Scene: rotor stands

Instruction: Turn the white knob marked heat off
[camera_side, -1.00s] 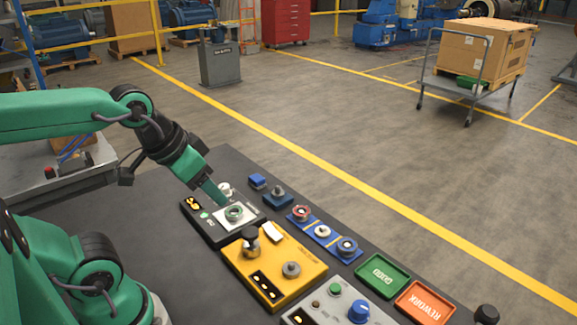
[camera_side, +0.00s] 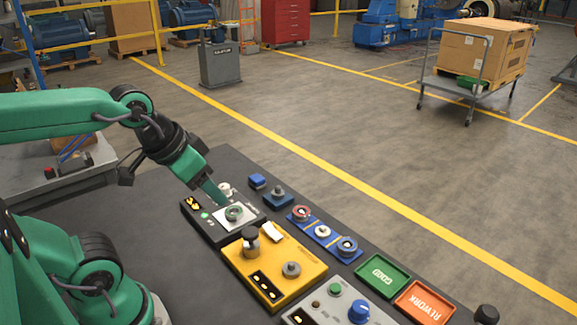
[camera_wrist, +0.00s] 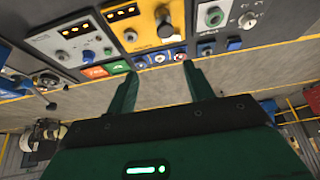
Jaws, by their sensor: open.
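The white knob (camera_side: 225,189) sits at the far end of the dark panel (camera_side: 222,238) in the side view, partly behind my gripper. In the wrist view a pale knob (camera_wrist: 247,20) with a pointer shows at the upper right, beside a green knob (camera_wrist: 213,17). Its marking is too small to read. My gripper (camera_side: 216,196) points down over the dark panel, close to the white knob and the green knob. I cannot tell from the side view whether it touches either. In the wrist view my gripper's fingers (camera_wrist: 160,70) are spread with nothing between them.
A yellow panel (camera_side: 245,268) with a black knob and a grey knob stands beside the dark panel. Blue blocks and a blue strip (camera_side: 323,233) of several round parts lie along the bench edge. Green (camera_side: 383,276) and orange (camera_side: 425,303) trays stand further right.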

